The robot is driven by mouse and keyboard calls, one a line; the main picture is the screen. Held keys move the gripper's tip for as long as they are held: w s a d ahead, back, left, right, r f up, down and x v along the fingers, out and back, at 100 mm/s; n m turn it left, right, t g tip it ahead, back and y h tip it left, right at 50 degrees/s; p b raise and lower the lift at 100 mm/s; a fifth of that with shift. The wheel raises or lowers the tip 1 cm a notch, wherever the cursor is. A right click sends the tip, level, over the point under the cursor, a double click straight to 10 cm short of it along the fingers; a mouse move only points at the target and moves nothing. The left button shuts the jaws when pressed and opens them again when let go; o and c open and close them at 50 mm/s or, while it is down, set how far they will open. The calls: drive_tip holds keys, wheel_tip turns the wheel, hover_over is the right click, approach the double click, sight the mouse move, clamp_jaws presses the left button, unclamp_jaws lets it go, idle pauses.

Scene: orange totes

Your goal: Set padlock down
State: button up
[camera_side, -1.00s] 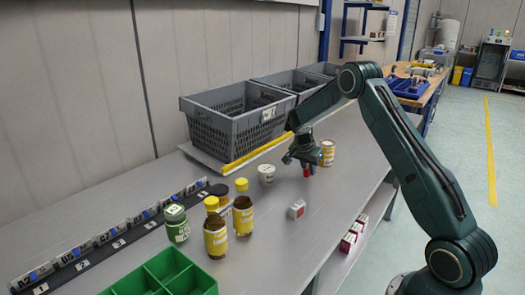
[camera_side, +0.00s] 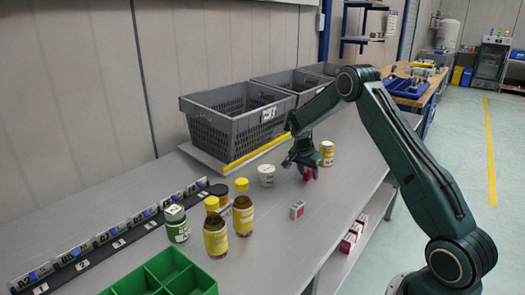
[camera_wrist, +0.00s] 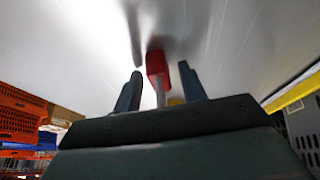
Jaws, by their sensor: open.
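The red padlock (camera_side: 308,175) is low at the grey bench top, directly under my gripper (camera_side: 304,172) in the side view. The fingers partly hide it there. In the wrist view the padlock's red body (camera_wrist: 158,62) and thin metal shackle show between the two fingers of my gripper (camera_wrist: 160,82). The fingers are spread, with a gap on each side of the padlock. Its contact with the bench is hard to make out.
A yellow-labelled jar (camera_side: 327,153) stands close to the right of my gripper, and a white tub (camera_side: 266,175) to its left. A small red-and-white box (camera_side: 297,210) lies nearer the front. Grey crates (camera_side: 235,125) line the back. Brown bottles (camera_side: 243,215) stand farther left.

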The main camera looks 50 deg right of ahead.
drive_tip(key=v, duration=1.2)
drive_tip(key=shift+a+r, duration=0.15)
drive_tip(key=shift+r, duration=0.05)
idle(0.4)
drive_tip(key=s+a+r+n+t+y, duration=0.25)
drive_tip(key=s+a+r+n, duration=0.75)
drive_tip(key=a+r, duration=0.55)
drive_tip(key=s+a+f+n+t+y, duration=0.1)
drive_tip(key=s+a+n, duration=0.3)
drive_tip(key=s, duration=0.5)
drive_tip(key=s+a+f+n+t+y, duration=0.1)
drive_tip(key=s+a+n, duration=0.3)
drive_tip(key=s+a, duration=0.4)
drive_tip(key=shift+s+a+t, duration=0.35)
drive_tip(key=shift+s+t, duration=0.2)
drive_tip(key=shift+s, duration=0.55)
